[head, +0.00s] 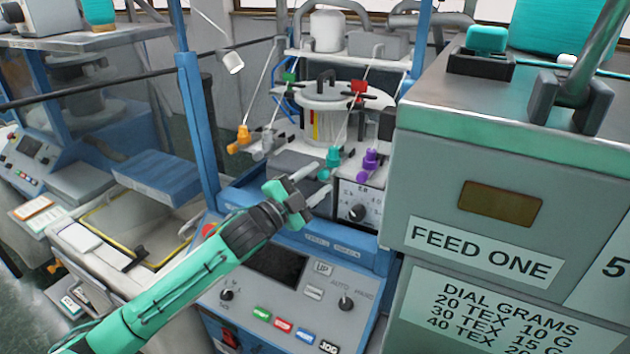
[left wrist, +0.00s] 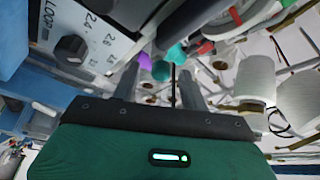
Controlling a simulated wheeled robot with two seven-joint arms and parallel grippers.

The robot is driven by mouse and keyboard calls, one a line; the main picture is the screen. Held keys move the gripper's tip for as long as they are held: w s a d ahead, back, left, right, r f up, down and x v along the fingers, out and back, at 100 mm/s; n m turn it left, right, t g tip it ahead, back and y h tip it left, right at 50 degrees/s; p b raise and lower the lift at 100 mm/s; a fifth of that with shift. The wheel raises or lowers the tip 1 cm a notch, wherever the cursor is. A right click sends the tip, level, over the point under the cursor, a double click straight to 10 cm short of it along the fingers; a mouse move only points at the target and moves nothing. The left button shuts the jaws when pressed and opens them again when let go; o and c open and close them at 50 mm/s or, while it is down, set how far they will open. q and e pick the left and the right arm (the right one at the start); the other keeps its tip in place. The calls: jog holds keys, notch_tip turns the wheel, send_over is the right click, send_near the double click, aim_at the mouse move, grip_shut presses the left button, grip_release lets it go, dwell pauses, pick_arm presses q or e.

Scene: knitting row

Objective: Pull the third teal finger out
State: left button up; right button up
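Several coloured feeder fingers stick out of the knitting machine in the head view: an orange one (head: 240,138), a grey one (head: 265,145), a teal one (head: 333,160) and a purple one (head: 370,164). The teal one is third from the left. My left gripper (head: 315,182) is open and empty, just in front of and below the teal finger. In the left wrist view, the teal finger (left wrist: 162,71) shows beyond the gap between my fingertips (left wrist: 160,82), with the purple finger (left wrist: 145,62) beside it. I cannot make out contact. My right gripper is not in view.
A control panel (head: 280,268) with buttons and knobs lies below my left arm. A dial box (head: 358,205) stands right of the gripper. Blue posts (head: 197,120) frame the machine. The large FEED ONE box (head: 450,200) fills the right side.

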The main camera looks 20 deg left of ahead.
pick_arm(q)
jog(key=shift+s+a+f, duration=0.15)
jog(key=shift+s+f, duration=0.05)
jog(key=shift+s, duration=0.05)
jog(key=b+v, duration=0.5)
jog(key=v, duration=0.8)
jog(key=shift+b, duration=0.4)
jog(key=shift+s, duration=0.15)
